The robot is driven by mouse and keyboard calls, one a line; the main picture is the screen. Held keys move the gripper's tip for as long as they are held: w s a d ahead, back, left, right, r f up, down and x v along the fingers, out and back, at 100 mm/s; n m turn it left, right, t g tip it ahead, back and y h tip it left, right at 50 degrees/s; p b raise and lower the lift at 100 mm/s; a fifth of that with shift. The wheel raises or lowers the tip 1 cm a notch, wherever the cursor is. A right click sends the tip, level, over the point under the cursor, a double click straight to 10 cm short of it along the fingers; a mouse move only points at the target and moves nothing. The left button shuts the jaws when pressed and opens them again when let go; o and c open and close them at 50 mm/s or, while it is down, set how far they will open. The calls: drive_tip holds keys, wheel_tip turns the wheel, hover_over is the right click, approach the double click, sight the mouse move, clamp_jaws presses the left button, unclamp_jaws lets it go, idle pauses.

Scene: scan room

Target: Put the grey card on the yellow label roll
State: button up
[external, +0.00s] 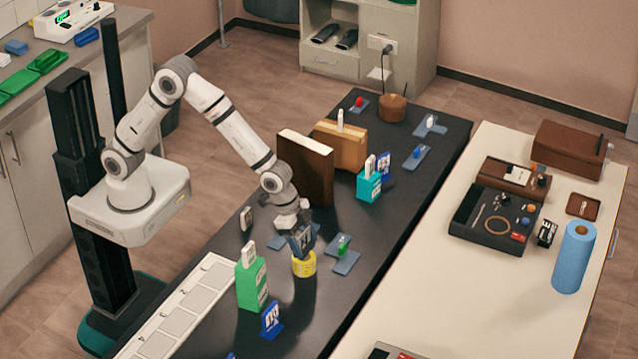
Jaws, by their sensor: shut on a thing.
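The yellow label roll (304,265) stands on the black bench in the external view, directly under my gripper. My gripper (302,232) points down and is shut on a small dark grey, flat thing, which looks like the grey card (303,243). The card is partly hidden by the fingers. It is right over the top of the roll; I cannot tell whether it touches the roll.
The black bench (375,250) also holds a green box (252,284), a blue stand (271,320), a slate plate with a green piece (345,262), a dark brown upright block (305,168) and a teal box (369,186).

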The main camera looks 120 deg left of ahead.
drive_tip(key=shift+f, duration=1)
drive_tip(key=o, duration=1)
drive_tip(key=shift+s+r, duration=0.1)
drive_tip(key=shift+r, duration=0.45)
drive_tip(key=v, duration=1.1)
drive_tip(key=shift+g, duration=0.9)
drive_tip(key=s+d+r, duration=0.1)
drive_tip(key=s+r, duration=0.1)
drive_tip(key=s, duration=0.8)
drive_tip(key=s+d+r, duration=0.1)
drive_tip(key=s+r, duration=0.1)
drive_tip(key=s, duration=0.8)
drive_tip(key=s+d+r+b, duration=0.1)
drive_tip(key=s+d+r, duration=0.1)
drive_tip(key=s, duration=0.9)
drive_tip(key=shift+s, duration=0.1)
